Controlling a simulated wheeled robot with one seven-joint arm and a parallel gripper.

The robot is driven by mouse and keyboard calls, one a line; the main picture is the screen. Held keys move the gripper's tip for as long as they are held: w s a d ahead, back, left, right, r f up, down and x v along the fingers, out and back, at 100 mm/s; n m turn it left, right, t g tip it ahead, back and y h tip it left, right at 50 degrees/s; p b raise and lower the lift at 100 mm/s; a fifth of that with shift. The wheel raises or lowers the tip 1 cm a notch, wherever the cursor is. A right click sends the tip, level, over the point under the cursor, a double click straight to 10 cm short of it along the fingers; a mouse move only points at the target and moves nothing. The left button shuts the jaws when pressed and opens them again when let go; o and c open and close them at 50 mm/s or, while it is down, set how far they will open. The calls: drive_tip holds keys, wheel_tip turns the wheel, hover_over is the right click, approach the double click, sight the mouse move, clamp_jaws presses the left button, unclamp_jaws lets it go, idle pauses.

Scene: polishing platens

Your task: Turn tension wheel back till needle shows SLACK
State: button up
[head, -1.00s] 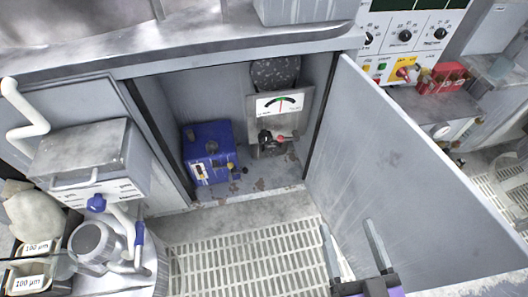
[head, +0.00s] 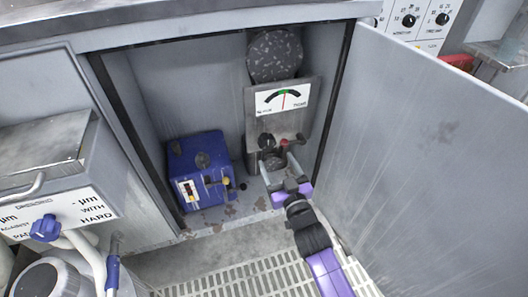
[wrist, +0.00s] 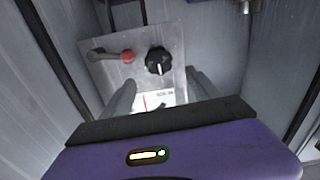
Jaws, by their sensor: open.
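A gauge (head: 283,98) with a white dial sits on a grey metal plate inside the open cabinet. The wrist view shows the black knob (wrist: 158,61), the red-tipped lever (wrist: 127,56) and part of the dial (wrist: 150,99) upside down. My gripper (head: 280,170) is open and empty before the plate; its fingers (wrist: 162,80) point at the knob, apart from it.
A blue box (head: 201,172) stands on the cabinet floor left of the plate. The open cabinet door (head: 420,140) stands to the right of my arm. A dark speckled disc (head: 274,56) is above the gauge. The cabinet's left post (head: 135,140) bounds the opening.

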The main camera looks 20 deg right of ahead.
sight(268, 145)
drive_tip(key=shift+w+f+b, duration=0.2)
drive_tip(key=shift+w+b, duration=3.05)
drive_tip(key=shift+w, duration=0.6)
drive_tip(key=c, duration=1.4)
